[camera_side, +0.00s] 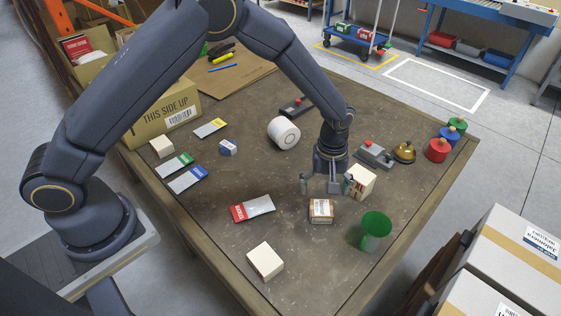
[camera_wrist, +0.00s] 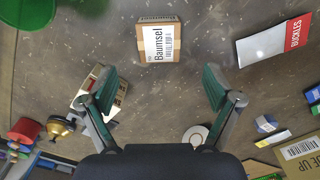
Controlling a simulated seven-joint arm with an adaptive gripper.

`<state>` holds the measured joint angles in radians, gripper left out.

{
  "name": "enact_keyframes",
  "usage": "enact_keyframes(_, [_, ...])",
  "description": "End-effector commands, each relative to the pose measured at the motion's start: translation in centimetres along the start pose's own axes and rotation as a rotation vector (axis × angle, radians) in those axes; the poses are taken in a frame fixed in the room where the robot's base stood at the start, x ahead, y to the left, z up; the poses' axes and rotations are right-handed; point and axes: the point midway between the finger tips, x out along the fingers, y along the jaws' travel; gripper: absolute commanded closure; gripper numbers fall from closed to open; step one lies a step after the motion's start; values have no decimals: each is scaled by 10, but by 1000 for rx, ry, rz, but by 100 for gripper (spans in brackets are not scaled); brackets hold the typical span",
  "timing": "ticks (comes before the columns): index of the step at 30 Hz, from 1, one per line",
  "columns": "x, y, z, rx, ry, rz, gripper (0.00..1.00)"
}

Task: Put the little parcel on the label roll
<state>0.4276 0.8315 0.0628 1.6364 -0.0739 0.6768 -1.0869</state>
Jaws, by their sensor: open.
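The little parcel (camera_side: 321,211) is a small brown box with a white label, flat on the table. In the wrist view, the parcel (camera_wrist: 147,46) lies beyond my fingertips, its label reading "Baumsel". The label roll (camera_side: 284,133) is a white roll lying on its side farther back on the table. In the wrist view part of the roll (camera_wrist: 196,133) shows between my fingers near the bottom. My gripper (camera_side: 327,186) is open and empty, pointing down above the table, a little behind the parcel and apart from it.
A cream box (camera_side: 363,181) stands close to my right finger in the side view. A green cup (camera_side: 375,231) is right of the parcel, a red-ended packet (camera_side: 252,208) left. Table around the roll is mostly clear.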

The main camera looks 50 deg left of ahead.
Motion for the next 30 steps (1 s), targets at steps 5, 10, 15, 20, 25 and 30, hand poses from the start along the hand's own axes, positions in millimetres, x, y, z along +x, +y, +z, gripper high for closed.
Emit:
enact_keyframes(5, [27,0,0,0,-1,-1,10])
enact_keyframes(10, [39,0,1,0,-1,-2,10])
enact_keyframes(15, [66,1,2,0,-1,-2,10])
enact_keyframes(20, [82,1,1,-1,1,1,10])
enact_keyframes(25, [84,2,1,-1,2,2,10])
enact_keyframes(30, [84,2,1,-1,2,1,21])
